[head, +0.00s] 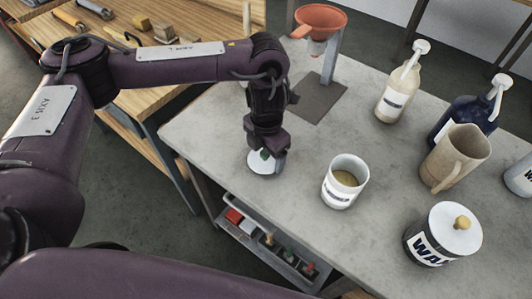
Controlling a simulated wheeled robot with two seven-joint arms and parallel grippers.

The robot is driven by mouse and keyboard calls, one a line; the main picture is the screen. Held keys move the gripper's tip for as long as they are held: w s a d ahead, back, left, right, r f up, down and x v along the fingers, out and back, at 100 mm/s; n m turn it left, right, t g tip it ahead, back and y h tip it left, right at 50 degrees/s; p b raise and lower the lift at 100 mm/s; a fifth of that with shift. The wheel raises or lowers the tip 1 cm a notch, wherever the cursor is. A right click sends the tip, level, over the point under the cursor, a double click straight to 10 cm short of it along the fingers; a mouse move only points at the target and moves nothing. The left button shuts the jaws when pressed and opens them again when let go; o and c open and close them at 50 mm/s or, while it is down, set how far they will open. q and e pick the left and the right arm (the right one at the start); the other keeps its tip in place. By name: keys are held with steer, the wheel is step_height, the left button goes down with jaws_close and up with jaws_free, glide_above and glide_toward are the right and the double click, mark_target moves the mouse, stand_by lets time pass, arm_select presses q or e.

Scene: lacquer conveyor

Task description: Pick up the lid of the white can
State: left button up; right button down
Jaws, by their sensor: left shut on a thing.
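The white can (337,196) stands upright and open on the grey table, with tan contents showing inside. A round white lid (257,167) is under my left gripper (267,155), to the left of the white can. I cannot tell whether the lid touches the table. My right gripper is not in view.
On the grey table (300,225), a dark can with a white, wooden-knobbed lid (455,232), a beige pitcher (452,165), a dark pump bottle (466,112) and a cream pump bottle (396,98) stand to the right. A red funnel (318,18) on a stand is behind.

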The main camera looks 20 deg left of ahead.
arm_select(q)
step_height(320, 180, up, 18)
steer(key=p, duration=0.2)
steer(key=s+d+m+p, duration=0.3)
steer(key=d+m, duration=0.3)
steer(key=d, duration=1.3)
steer(key=shift+m, duration=0.3)
steer(key=shift+s+d+f+b, duration=0.15)
steer(key=shift+f+b, duration=1.2)
steer(key=shift+f, duration=0.4)
steer(key=shift+s+d+f+b, duration=0.1)
steer(key=shift+d+f+b, duration=0.05)
steer(key=shift+f+b, duration=1.4)
steer(key=shift+f+p, duration=0.15)
steer(key=shift+p, duration=0.3)
steer(key=shift+f, duration=0.2)
steer(key=o, duration=1)
steer(key=shift+c, duration=0.2)
